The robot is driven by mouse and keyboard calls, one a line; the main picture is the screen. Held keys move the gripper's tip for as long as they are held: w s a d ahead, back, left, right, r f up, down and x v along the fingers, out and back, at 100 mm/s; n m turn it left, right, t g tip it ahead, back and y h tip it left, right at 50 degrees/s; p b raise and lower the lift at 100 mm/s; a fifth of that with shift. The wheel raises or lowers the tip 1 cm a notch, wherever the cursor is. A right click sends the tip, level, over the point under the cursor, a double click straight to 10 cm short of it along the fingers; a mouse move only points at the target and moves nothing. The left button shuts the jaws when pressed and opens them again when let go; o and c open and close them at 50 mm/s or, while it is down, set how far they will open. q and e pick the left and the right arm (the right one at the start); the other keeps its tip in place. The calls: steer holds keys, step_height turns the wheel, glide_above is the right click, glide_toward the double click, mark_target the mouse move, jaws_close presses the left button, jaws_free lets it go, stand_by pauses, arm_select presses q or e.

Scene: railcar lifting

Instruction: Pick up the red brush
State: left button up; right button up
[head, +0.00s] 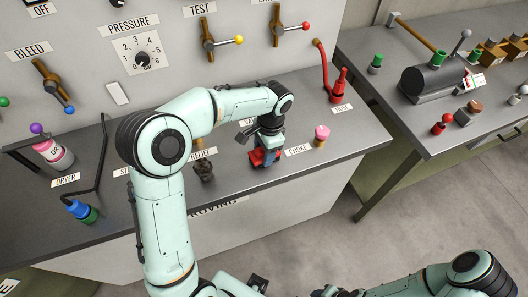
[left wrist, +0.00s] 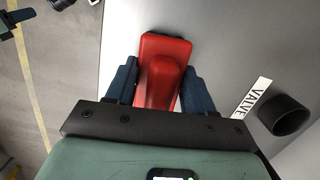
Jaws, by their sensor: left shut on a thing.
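The red brush (left wrist: 163,72) lies between the two dark blue fingers of my left gripper (left wrist: 160,92) in the left wrist view. The fingers are shut on it from both sides, and its wider red end extends beyond them. In the head view, my left gripper (head: 266,157) is low over the front part of the grey bench, and only small red parts of the brush (head: 257,158) show around the fingers. I cannot tell whether the brush touches the bench. My right arm shows at the lower right, but its gripper is not in view.
A pink-topped part (head: 321,134) stands right of my left gripper, and a dark knob (head: 204,170) stands left. A black cylinder (left wrist: 286,116) is beside the VALVE label (left wrist: 251,98). A second bench (head: 440,120) holds several parts.

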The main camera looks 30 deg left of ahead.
arm_select(q)
step_height(320, 180, up, 19)
steer(key=p, duration=0.3)
steer(key=shift+r, duration=0.2)
arm_select(e)
steer(key=w+r, duration=0.3)
steer(key=r, duration=0.1)
steer(key=shift+w+r, duration=0.15)
steer(key=shift+w, duration=0.25)
arm_select(q)
steer(key=o, duration=0.5)
steer(key=shift+c, duration=1.5)
